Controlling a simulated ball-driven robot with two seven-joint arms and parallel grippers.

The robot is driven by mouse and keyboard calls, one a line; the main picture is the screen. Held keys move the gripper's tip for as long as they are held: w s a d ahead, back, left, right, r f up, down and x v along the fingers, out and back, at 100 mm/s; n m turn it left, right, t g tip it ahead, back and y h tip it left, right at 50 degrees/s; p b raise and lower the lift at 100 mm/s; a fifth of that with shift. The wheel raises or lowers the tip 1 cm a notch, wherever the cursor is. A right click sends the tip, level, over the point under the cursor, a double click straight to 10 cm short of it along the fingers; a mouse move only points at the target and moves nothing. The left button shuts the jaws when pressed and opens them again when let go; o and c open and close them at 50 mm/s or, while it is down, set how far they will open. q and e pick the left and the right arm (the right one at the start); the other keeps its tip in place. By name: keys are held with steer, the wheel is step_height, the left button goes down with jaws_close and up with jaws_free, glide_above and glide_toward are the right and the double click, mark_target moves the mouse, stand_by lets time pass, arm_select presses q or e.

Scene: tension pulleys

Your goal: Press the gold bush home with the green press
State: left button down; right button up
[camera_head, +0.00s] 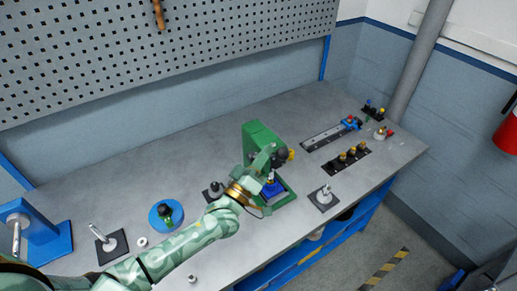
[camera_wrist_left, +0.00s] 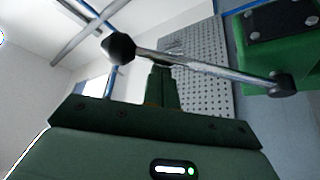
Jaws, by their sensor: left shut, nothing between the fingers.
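The green press (camera_head: 262,137) stands on the bench near the middle, with a blue piece (camera_head: 272,188) on its base. My left gripper (camera_head: 270,151) is in front of the press head, shut and empty. In the left wrist view the shut fingers (camera_wrist_left: 163,86) are by the press's steel lever (camera_wrist_left: 205,66), which ends in a black knob (camera_wrist_left: 118,48); I cannot tell whether they touch. Part of the green press body (camera_wrist_left: 285,45) shows at the upper right. I cannot make out the gold bush at the press; my arm hides part of it. My right gripper is not in view.
A black rack with gold-topped parts (camera_head: 352,156) and a slotted rail (camera_head: 325,136) lie to the right. A post on a dark plate (camera_head: 324,197) stands near the front edge. A blue round dish (camera_head: 166,214) and a blue stand (camera_head: 45,240) are on the left.

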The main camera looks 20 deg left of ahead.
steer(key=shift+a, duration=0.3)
